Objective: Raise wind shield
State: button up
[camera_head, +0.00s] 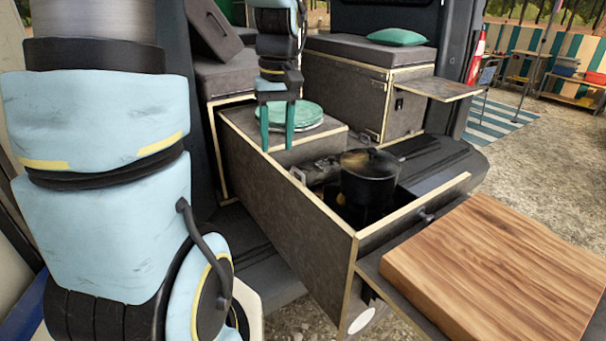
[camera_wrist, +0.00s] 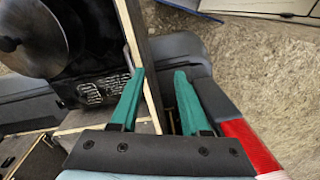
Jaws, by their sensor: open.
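My gripper (camera_head: 278,145) points down at the left side panel (camera_head: 290,205) of the pulled-out drawer. Its green fingers are apart and empty. In the wrist view my gripper (camera_wrist: 159,72) has the panel's pale top edge (camera_wrist: 134,30) running close beside the left finger, within the gap; contact cannot be told. A dark lidded pot (camera_head: 369,180) stands inside the drawer; it also shows in the wrist view (camera_wrist: 30,35), beside a dark slotted stove part (camera_wrist: 97,92). A thin light strip (camera_wrist: 128,58) stands near the left fingertip. I cannot tell for certain which part is the wind shield.
Green plates (camera_head: 300,115) sit on a box behind my gripper. A wooden board (camera_head: 500,265) lies at the drawer's front right. A cushioned bench (camera_head: 365,50) stands behind. In the wrist view, a red object (camera_wrist: 250,145) is near the right finger. Gravel ground (camera_head: 555,170) is open at right.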

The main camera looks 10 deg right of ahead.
jog(key=w+d+r+n, duration=0.1)
jog(key=d, duration=0.1)
jog(key=d+r+n+b, duration=0.1)
jog(key=d, duration=0.2)
jog(key=w+d+r+n+y+b, duration=0.1)
jog(key=d, duration=0.1)
jog(key=shift+w+d+g, duration=0.15)
jog(key=shift+w+g, duration=0.15)
jog(key=shift+g, duration=0.1)
jog(key=shift+c, duration=0.2)
notch_tip(320, 180, down, 10)
jog(key=s+a+p, duration=0.1)
jog(key=p, duration=0.1)
jog(key=shift+a, duration=0.4)
jog(key=shift+f, duration=0.1)
grip_shut()
